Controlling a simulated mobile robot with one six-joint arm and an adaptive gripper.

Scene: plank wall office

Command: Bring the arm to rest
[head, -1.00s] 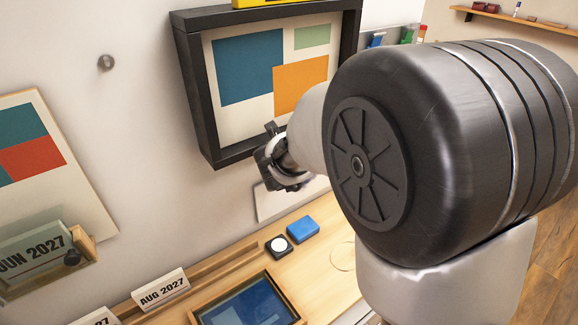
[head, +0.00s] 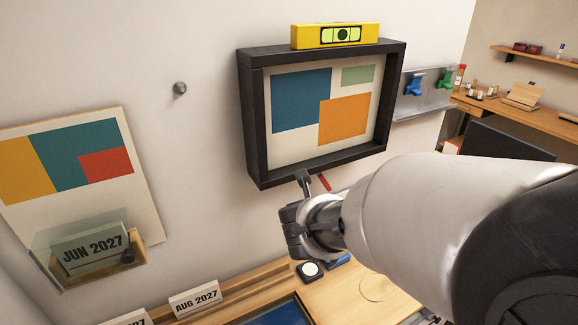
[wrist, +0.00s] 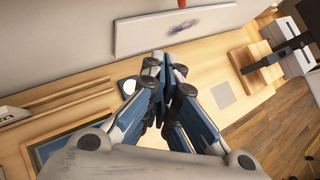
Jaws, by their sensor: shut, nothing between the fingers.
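My gripper (wrist: 165,62) points down over the wooden desk in the wrist view, its fingers together with nothing between them. In the head view my gripper (head: 293,228) is at the centre, below the black-framed picture (head: 250,120) and in front of the wall. My pale arm comes in from the right and hides part of the desk. The gripper appears apart from the frame and the desk, though the exact gap is hard to judge.
A yellow level (head: 310,36) sits on the frame's top. A calendar holder with a JUN 2027 card (head: 92,248) is at left.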

